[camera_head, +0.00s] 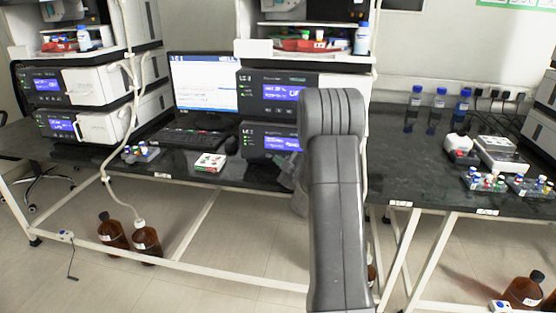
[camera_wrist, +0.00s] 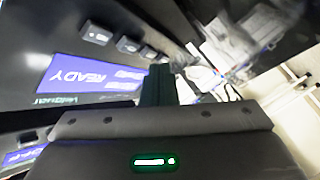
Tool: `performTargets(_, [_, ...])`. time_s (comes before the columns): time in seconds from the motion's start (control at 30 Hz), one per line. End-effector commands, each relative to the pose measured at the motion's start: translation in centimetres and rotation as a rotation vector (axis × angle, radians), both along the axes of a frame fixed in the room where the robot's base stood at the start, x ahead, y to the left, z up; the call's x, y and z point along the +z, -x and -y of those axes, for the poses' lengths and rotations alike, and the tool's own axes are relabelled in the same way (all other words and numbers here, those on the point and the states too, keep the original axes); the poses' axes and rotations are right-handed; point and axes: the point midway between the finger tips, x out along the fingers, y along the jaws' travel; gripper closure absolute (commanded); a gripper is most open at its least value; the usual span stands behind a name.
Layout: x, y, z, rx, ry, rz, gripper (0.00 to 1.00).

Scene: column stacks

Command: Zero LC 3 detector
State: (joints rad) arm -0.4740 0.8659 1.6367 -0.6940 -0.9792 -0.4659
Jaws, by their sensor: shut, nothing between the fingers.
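The middle stack has an upper module (camera_head: 285,95) and a lower module (camera_head: 262,140), each with a lit blue display. Which one is the LC 3 detector I cannot read. In the wrist view a black panel carries a blue display (camera_wrist: 85,75) reading READY, with several small dark buttons (camera_wrist: 97,33) in a row beside it. My gripper (camera_wrist: 160,70) is shut and empty, its fingertips close to this panel near the end of the button row. Whether they touch it I cannot tell. In the head view my gripper (camera_head: 287,174) is mostly hidden behind my arm, by the lower module.
A monitor (camera_head: 203,84) and keyboard (camera_head: 180,136) stand left of the middle stack. A small white box (camera_head: 210,162) and vials (camera_head: 140,152) lie on the bench. Another stack (camera_head: 85,95) is at left. Capped bottles (camera_head: 438,98) and vial racks (camera_head: 484,180) are at right.

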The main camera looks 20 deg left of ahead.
Motion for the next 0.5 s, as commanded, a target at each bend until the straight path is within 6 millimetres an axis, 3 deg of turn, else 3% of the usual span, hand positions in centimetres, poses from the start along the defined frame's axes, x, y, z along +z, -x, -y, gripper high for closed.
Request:
performTargets(0.3, [-0.6,-0.2,0.1,-0.004,0.003,-0.001,1.00])
performTargets(0.5, [-0.9,1.5,0.5,-0.004,0.004,-0.007,1.00])
